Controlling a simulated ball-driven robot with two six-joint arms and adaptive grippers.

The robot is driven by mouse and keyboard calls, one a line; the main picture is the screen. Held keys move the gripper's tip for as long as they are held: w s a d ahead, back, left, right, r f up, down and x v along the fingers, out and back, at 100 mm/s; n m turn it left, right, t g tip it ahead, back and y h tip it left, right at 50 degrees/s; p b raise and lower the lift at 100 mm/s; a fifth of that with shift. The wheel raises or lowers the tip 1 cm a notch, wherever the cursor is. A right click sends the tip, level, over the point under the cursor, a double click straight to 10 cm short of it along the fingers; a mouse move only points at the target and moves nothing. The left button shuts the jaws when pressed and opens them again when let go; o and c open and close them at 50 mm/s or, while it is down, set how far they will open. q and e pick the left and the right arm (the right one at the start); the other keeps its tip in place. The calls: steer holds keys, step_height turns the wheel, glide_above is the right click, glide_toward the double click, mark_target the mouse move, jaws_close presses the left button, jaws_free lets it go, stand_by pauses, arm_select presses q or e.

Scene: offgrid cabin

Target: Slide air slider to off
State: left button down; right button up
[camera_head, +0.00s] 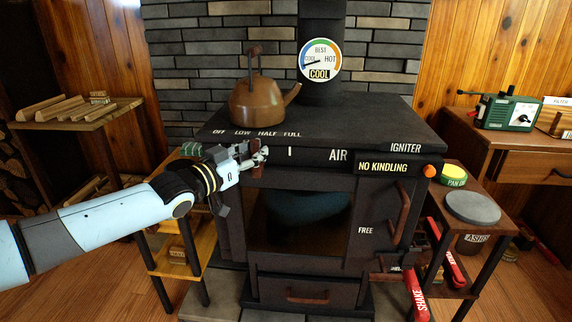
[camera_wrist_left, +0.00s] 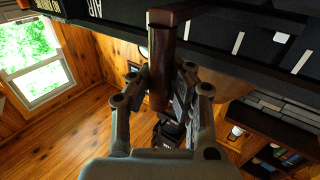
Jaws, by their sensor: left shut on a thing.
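The air slider's brown wooden handle (camera_head: 257,148) stands on the front edge of the black stove (camera_head: 330,119), below and between the LOW and HALF labels. My left gripper (camera_head: 258,160) reaches in from the left and is shut on this handle. In the left wrist view, the slider handle (camera_wrist_left: 160,70) stands between the two fingers of my left gripper (camera_wrist_left: 157,92). White tick marks show along the slider track in that view. The OFF label (camera_head: 218,132) is to the left of the handle. My right gripper is not in view.
A copper kettle (camera_head: 258,100) sits on the stove top behind the handle. A round gauge (camera_head: 320,60) on the flue points to COOL. A wooden shelf (camera_head: 180,262) stands close by my left arm. An orange igniter knob (camera_head: 429,171) is at the stove's right end.

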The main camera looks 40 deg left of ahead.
arm_select(q)
steer(key=shift+s+a+f, duration=0.35)
steer(key=shift+s+a, duration=0.05)
